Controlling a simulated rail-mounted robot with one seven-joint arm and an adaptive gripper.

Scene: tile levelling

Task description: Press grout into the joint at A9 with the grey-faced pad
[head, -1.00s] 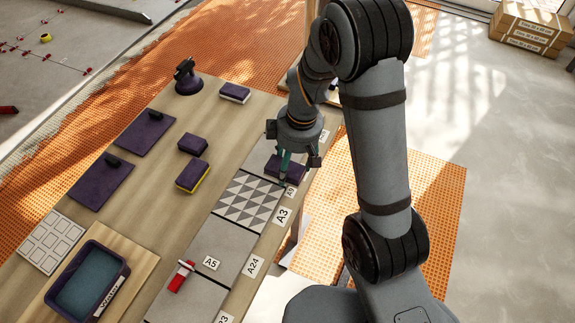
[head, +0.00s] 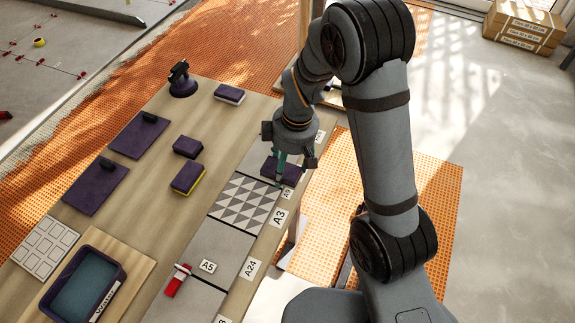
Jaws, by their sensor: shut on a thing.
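My gripper (head: 279,176) points down at the far end of the row of tiles and is shut on a dark purple pad (head: 291,172). The pad lies low over the tile surface, just beyond the triangle-patterned tile (head: 243,203). Its underside faces down, so its face colour is hidden, and I cannot tell whether it touches the tiles. A small label (head: 287,193), which seems to read A9, is at the tile edge just below and right of the pad. The joint itself is mostly hidden by the pad and gripper.
A white-edged pad (head: 229,94), a dark pad (head: 188,145) and a yellow-edged pad (head: 187,178) lie on the bench. Two purple trowels (head: 139,134), a suction lifter (head: 183,80), a water tub (head: 85,288) and a red-handled tool (head: 177,280) are also there.

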